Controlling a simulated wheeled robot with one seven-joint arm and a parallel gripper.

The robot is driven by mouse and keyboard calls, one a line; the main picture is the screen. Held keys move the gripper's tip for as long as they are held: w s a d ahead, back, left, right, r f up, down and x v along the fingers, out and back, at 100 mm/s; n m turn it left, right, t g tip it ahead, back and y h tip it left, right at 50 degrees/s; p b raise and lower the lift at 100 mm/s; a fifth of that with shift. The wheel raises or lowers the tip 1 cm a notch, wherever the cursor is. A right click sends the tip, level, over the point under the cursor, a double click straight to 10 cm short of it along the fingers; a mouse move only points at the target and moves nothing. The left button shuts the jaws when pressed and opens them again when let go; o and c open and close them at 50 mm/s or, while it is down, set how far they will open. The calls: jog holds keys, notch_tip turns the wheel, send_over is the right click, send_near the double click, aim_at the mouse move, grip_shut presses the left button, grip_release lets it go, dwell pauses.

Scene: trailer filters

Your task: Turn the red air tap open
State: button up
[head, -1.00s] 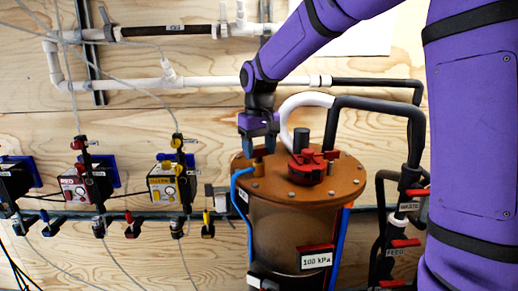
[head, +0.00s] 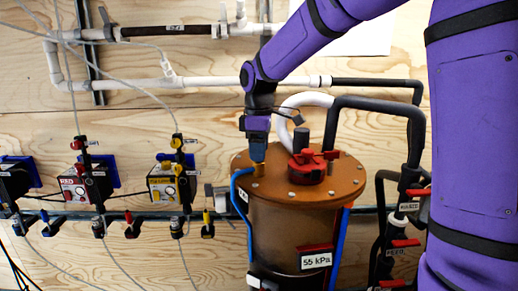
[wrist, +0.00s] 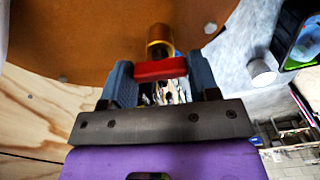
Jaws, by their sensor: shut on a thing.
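The red air tap's handle (wrist: 160,70) is a red bar between the two grey-blue fingers in the wrist view. A brass fitting (wrist: 160,38) shows just beyond it, on the brown lid. My gripper (wrist: 160,80) is shut on the red handle. In the head view my gripper (head: 257,153) points down at the left part of the lid (head: 320,190), above a brass fitting (head: 258,169). The red handle is hidden there by the fingers. The tank's label (head: 316,261) reads 55 kPa.
A red knob piece (head: 307,165) and a black pipe (head: 375,106) stand right of my gripper on the tank. A blue hose (head: 243,205) runs down the tank's left side. Small boxes with taps (head: 175,185) are on the wall at left.

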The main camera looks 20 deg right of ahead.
jog(key=shift+n, duration=1.5)
jog(key=o, duration=0.9)
jog(key=shift+r, duration=0.15)
notch_tip(320, 180, up, 11)
jog(key=shift+f, duration=0.2)
jog(key=shift+s, duration=0.1)
